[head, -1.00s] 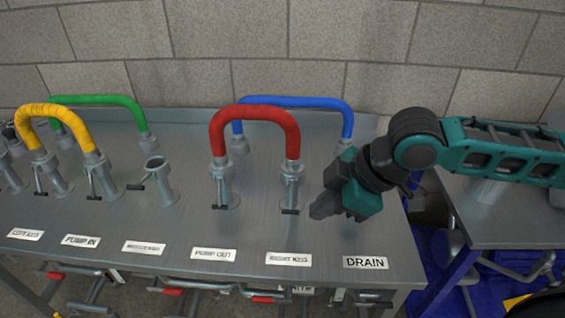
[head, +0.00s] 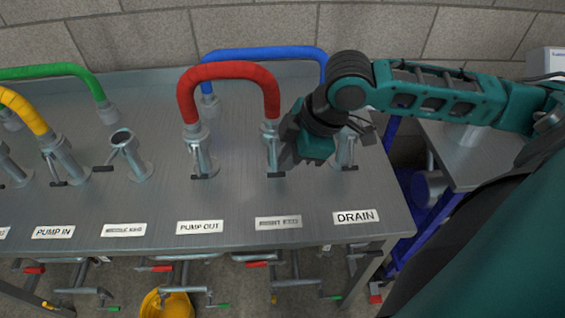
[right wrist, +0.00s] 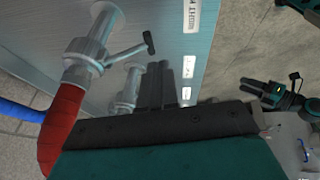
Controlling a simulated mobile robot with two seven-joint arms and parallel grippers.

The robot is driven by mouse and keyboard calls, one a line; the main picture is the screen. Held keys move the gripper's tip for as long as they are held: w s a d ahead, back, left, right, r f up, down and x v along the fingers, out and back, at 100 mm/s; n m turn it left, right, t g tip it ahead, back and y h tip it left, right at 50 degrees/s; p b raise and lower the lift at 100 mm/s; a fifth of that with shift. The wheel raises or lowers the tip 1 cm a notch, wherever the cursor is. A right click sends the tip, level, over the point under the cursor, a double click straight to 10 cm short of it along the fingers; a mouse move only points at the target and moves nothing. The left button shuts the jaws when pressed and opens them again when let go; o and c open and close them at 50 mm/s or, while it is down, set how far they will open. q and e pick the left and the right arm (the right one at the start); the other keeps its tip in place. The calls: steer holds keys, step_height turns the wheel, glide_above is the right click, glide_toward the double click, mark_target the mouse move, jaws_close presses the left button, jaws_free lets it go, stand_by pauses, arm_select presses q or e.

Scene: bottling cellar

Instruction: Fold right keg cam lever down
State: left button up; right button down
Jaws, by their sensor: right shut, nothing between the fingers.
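The right keg fitting (head: 272,140) stands upright behind the RIGHT KEG label, with the right end of the red hose (head: 229,72) on top. Its cam lever (head: 275,174) has a black tip. In the right wrist view the lever (right wrist: 150,42) sticks out from the collar toward the label side. My right gripper (head: 286,160) is shut and empty, just right of this fitting in the head view. Its fingers (right wrist: 160,86) show apart from the lever in the right wrist view. My left gripper (right wrist: 268,92) appears small at the right there; its jaw state is unclear.
The drain post (head: 346,150) stands close right of my gripper. The pump out fitting (head: 200,150) holds the red hose's left end. A blue hose (head: 262,54) arches behind. An open post (head: 130,155) stands left. The table front (head: 230,205) is clear apart from labels.

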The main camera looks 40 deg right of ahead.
mark_target(275, 173)
arm_select(q)
steer(key=shift+f+b, duration=0.3)
steer(key=shift+f, duration=0.1)
arm_select(e)
steer(key=w+f, duration=0.1)
steer(key=f, duration=0.1)
steer(key=w+f, duration=0.1)
steer(key=f, duration=0.1)
steer(key=shift+w+f, duration=0.15)
steer(key=shift+w, duration=0.05)
